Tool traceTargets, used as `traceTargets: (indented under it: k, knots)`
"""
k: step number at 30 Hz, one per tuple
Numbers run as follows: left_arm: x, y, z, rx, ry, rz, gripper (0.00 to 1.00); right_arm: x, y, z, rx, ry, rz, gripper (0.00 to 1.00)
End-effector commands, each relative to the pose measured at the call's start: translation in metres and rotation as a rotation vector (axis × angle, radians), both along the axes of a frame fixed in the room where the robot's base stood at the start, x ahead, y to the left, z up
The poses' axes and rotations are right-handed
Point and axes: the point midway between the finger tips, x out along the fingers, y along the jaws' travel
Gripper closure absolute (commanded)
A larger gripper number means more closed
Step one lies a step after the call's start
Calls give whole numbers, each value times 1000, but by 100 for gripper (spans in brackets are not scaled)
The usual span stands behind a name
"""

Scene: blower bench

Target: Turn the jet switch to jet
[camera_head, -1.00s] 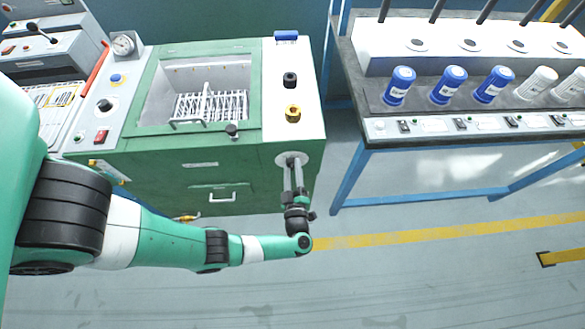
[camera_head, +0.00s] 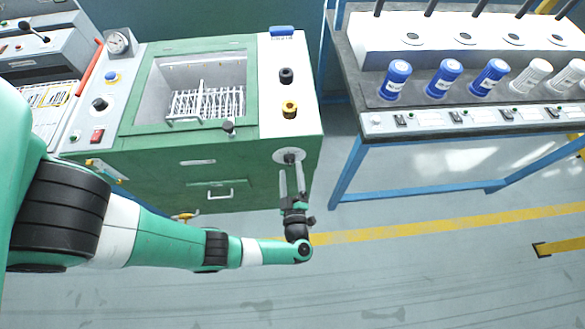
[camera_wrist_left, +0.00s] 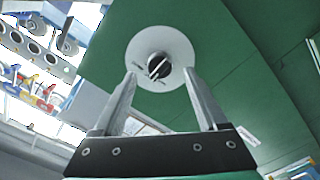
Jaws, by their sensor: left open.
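The jet switch (camera_head: 289,156) is a small dark knob on a round white plate on the green front of the bench, below the white panel. In the left wrist view the knob (camera_wrist_left: 160,66) shows a white pointer line set diagonally, with small marks on the plate that I cannot read. My left gripper (camera_head: 291,172) points up at the switch from below. In the left wrist view its two fingers (camera_wrist_left: 163,82) are spread on either side of the knob, short of it, with nothing between them. My right gripper is not in view.
The green bench (camera_head: 160,180) has an open basin with a white rack (camera_head: 205,102). A black knob (camera_head: 286,75) and a yellow knob (camera_head: 289,109) sit on its white top. A table with bottles (camera_head: 395,80) stands to the right. The floor in front is clear.

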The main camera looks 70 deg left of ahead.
Motion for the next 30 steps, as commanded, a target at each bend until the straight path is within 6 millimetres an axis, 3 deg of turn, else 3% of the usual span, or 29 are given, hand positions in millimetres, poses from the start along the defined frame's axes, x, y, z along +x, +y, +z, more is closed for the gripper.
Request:
traceTargets:
  k: [6, 12, 30]
  knots:
    - [-12, -53, 0, 0, 1, -8, 25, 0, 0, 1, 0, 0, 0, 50]
    - [-21, -79, 0, -1, 0, -2, 25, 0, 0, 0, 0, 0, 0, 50]
    - [-22, -82, 0, 0, 1, 1, 25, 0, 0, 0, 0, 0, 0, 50]
